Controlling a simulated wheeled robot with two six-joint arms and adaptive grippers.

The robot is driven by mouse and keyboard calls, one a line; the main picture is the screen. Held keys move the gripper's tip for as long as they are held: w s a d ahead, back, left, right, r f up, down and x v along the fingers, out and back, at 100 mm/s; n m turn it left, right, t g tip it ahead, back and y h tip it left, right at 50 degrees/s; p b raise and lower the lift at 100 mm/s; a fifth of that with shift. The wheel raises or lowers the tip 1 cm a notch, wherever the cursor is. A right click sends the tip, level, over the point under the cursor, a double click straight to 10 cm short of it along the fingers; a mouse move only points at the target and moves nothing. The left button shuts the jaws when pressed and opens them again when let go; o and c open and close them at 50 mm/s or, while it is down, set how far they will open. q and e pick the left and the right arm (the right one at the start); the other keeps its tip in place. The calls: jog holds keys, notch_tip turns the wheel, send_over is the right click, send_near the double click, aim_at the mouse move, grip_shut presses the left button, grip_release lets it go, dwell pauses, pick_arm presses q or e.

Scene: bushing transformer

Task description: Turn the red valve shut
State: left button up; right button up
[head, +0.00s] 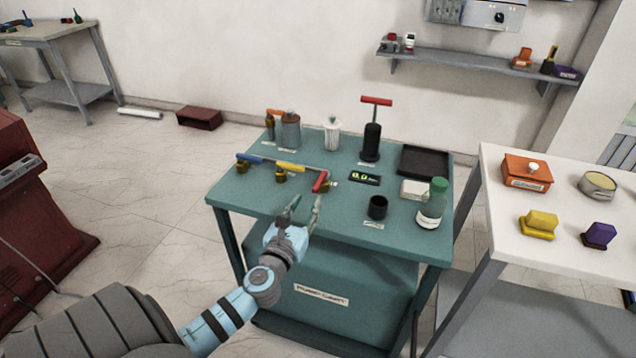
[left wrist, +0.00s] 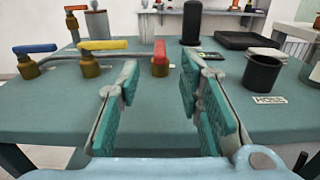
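The red valve (head: 320,181) stands on the green table (head: 238,195), at the right end of a row with a yellow-handled valve (head: 289,168) and a blue-handled valve (head: 248,158). In the left wrist view the red handle (left wrist: 160,53) sits on a brass body (left wrist: 160,69) and points toward the camera. My left gripper (head: 303,202) is open and empty, in front of the red valve and apart from it. Its two fingers (left wrist: 158,88) with green pads show in the left wrist view, with the red valve ahead between them. My right gripper is not in view.
A black cup (head: 377,207), a white bottle with a green cap (head: 432,203), a small display (head: 365,178) and a black pump with a red T-handle (head: 371,140) stand right of the valves. A white table (head: 510,244) is further right.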

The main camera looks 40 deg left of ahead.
aim_at(318, 182)
pick_arm(q)
jog(key=b+x, duration=0.1)
jog(key=x, duration=0.8)
jog(key=shift+w+a+f, duration=0.1)
jog(key=shift+w, duration=0.15)
jog(key=shift+c, duration=0.5)
grip_shut()
